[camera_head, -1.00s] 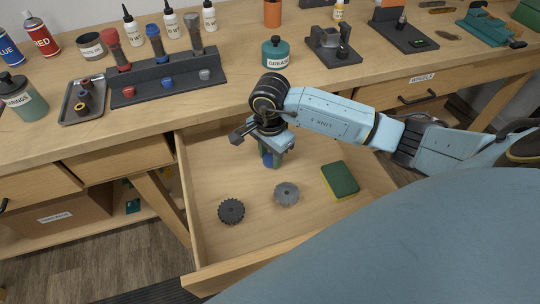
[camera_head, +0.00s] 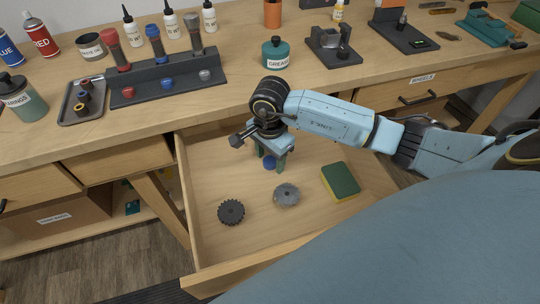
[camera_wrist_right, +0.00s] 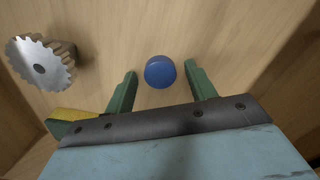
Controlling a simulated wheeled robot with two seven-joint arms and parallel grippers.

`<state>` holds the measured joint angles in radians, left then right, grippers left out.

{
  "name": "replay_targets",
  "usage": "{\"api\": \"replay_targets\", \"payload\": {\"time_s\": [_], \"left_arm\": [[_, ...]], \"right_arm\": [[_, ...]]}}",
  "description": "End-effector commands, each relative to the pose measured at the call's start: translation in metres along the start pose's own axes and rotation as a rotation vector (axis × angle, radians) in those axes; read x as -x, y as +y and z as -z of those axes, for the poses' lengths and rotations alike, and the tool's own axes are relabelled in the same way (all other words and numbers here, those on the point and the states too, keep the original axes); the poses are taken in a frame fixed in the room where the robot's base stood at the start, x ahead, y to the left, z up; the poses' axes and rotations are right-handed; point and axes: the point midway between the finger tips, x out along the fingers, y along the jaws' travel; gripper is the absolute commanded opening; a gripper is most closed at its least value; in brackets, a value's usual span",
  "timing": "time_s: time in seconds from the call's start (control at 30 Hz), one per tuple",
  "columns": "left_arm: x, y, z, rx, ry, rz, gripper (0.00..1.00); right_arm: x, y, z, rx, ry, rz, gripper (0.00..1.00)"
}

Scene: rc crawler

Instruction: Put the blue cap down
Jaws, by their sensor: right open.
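The blue cap (camera_head: 269,162) rests on the floor of the open drawer, near the drawer's back. In the right wrist view the cap (camera_wrist_right: 160,72) is a round blue disc between the two green fingers, with a gap on each side. My right gripper (camera_head: 273,158) is open and reaches down over the cap; in the wrist view the fingers (camera_wrist_right: 161,80) touch nothing. My left gripper is not in view.
The open drawer (camera_head: 215,274) also holds a dark gear (camera_head: 231,211), a grey gear (camera_head: 286,194) and a green-yellow sponge (camera_head: 341,180). On the bench above stand a dark rack (camera_head: 165,90) and a grease jar (camera_head: 275,53). The drawer's front is clear.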

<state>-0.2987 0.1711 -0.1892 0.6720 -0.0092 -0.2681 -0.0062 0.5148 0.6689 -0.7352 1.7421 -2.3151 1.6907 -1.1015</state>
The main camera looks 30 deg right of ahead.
Motion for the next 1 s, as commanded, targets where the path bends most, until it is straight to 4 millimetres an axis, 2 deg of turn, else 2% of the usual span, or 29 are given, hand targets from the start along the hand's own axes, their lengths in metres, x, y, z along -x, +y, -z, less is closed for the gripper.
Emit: {"api": "replay_targets", "payload": {"time_s": [0.1, 0.17, 0.3, 0.5, 0.7, 1.0], "left_arm": [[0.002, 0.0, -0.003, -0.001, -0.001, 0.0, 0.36], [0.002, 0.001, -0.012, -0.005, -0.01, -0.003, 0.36], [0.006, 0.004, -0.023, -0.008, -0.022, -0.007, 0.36], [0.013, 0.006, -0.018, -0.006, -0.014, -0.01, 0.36], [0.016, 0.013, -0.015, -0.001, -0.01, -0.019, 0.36], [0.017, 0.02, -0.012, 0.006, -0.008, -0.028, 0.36]], "right_arm": [[0.002, 0.0, 0.0, 0.0, 0.0, 0.0, 0.56], [0.006, 0.0, 0.0, 0.0, 0.0, 0.001, 0.56], [0.037, -0.001, 0.001, 0.002, 0.003, 0.005, 0.56], [0.083, -0.001, 0.001, 0.002, 0.002, 0.005, 0.56], [0.113, -0.001, 0.001, 0.0, 0.001, 0.002, 0.56], [0.123, 0.0, 0.0, 0.0, 0.0, -0.001, 0.56]]}}
